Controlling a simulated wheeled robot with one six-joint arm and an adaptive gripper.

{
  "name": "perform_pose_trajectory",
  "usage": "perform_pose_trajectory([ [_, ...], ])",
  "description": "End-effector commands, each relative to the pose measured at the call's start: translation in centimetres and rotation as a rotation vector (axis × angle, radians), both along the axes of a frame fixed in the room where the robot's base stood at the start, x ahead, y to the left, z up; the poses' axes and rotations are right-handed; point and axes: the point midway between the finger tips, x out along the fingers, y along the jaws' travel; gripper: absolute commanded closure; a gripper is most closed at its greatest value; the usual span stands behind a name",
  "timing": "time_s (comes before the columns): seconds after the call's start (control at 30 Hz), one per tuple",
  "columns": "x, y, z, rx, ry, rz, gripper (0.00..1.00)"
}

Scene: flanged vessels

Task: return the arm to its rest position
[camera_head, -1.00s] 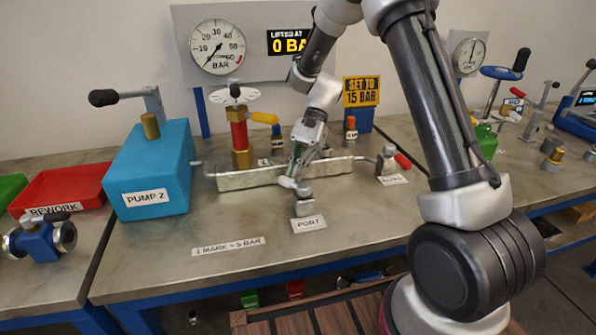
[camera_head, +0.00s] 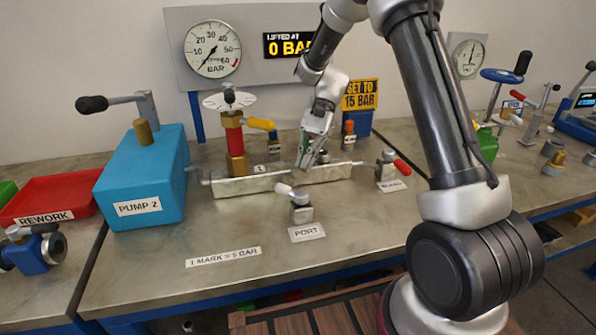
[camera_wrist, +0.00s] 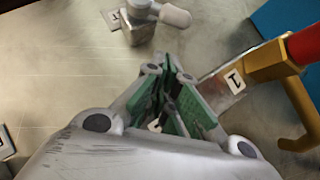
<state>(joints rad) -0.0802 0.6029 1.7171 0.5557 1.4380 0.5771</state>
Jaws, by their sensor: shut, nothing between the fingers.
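My gripper (camera_head: 303,162) is shut and empty in the head view, its tip just above the metal manifold bar (camera_head: 270,184). In the wrist view my gripper (camera_wrist: 172,115) shows its green-padded fingers close together with nothing held. The port valve (camera_head: 301,207), a small metal block with a white-tipped lever, stands apart in front of the bar; it also shows at the top of the wrist view (camera_wrist: 140,25). The red and brass relief valve (camera_head: 235,140) with a yellow lever stands upright to the left of my gripper.
The blue pump 2 (camera_head: 145,175) stands at the left with its handle raised. The bleed valve (camera_head: 388,170) with a red lever is at the right. A gauge board (camera_head: 250,75) rises behind. A red rework tray (camera_head: 50,200) lies far left.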

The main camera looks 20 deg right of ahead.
Motion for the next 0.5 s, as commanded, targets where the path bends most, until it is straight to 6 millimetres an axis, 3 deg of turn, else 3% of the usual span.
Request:
perform_pose_trajectory([
  [0.3, 2.9, -3.0, 4.0, 0.0, -0.002, -0.003, 1.0],
  [0.5, 3.3, -3.9, 5.5, -0.004, -0.016, 0.005, 1.0],
])
